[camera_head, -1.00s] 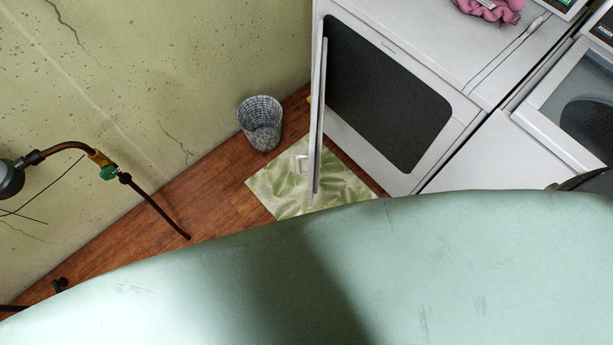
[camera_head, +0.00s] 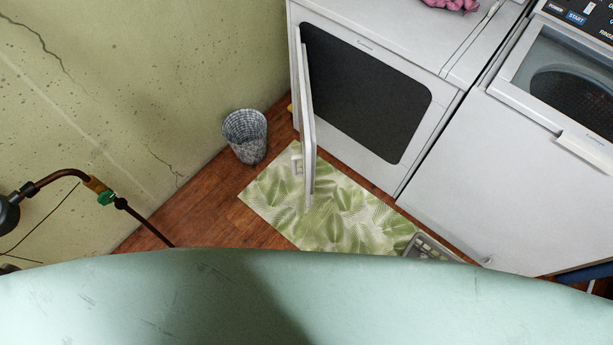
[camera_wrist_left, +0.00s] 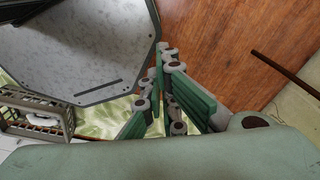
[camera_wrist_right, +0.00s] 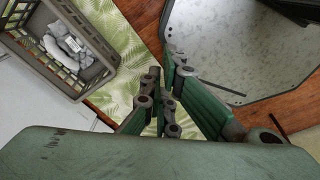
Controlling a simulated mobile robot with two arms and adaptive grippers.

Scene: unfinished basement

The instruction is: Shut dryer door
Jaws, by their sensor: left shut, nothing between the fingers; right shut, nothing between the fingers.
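The white dryer (camera_head: 448,95) stands at the upper middle of the head view, with its dark opening (camera_head: 365,95) facing the room. Its door (camera_head: 307,125) is swung wide open and seen nearly edge-on, at the left side of the opening, above the leaf-patterned mat (camera_head: 345,215). My left gripper (camera_wrist_left: 165,60) is shut and empty in the left wrist view. My right gripper (camera_wrist_right: 160,80) is shut and empty in the right wrist view. Neither gripper shows in the head view, and neither is seen touching the door.
A woven wastebasket (camera_head: 245,135) stands by the wall left of the door. A washer (camera_head: 500,165) stands right of the dryer. A grey crate (camera_wrist_right: 75,45) with pale items sits on the floor near the mat.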

